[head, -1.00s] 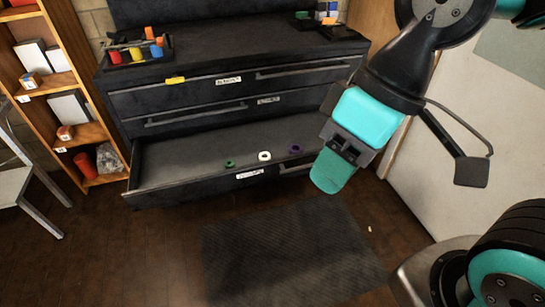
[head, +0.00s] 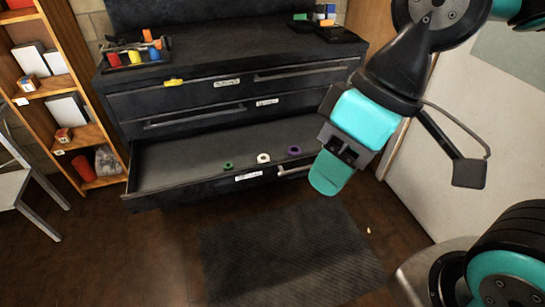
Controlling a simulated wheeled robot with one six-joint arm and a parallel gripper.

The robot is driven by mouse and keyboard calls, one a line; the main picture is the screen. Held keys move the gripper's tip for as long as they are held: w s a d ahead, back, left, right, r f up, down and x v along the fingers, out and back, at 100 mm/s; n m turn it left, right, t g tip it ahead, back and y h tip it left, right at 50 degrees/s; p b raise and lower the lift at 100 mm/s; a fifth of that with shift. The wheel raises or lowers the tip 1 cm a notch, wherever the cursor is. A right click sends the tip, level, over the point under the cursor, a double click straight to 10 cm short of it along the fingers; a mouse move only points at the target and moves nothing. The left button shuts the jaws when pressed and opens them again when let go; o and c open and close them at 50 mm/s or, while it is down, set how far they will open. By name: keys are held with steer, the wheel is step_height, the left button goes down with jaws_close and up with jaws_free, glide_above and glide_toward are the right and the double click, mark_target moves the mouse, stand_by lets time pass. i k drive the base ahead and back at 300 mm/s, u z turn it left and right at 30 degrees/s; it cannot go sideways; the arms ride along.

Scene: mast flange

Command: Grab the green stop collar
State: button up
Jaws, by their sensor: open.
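The green stop collar (head: 228,166) is a small ring lying in the open bottom drawer (head: 190,168) of the dark cabinet, near the drawer's front edge. A white collar (head: 263,158) and a purple collar (head: 294,151) lie to its right in the same drawer, spaced apart. My gripper (head: 328,172), with teal fingers, hangs to the right of the collars, in front of the drawer's right part. It is open and I see nothing in it. It hides part of the drawer's right end.
On the cabinet top (head: 225,45) stand a tray of coloured tools (head: 135,52) at left and another dark tray (head: 340,34) at right. A shelf (head: 85,135) and a chair (head: 25,190) stand at left. A dark mat (head: 285,255) lies on the clear floor in front.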

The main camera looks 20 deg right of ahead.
mark_target(227, 166)
steer(key=u, duration=0.6)
steer(key=i, duration=1.3)
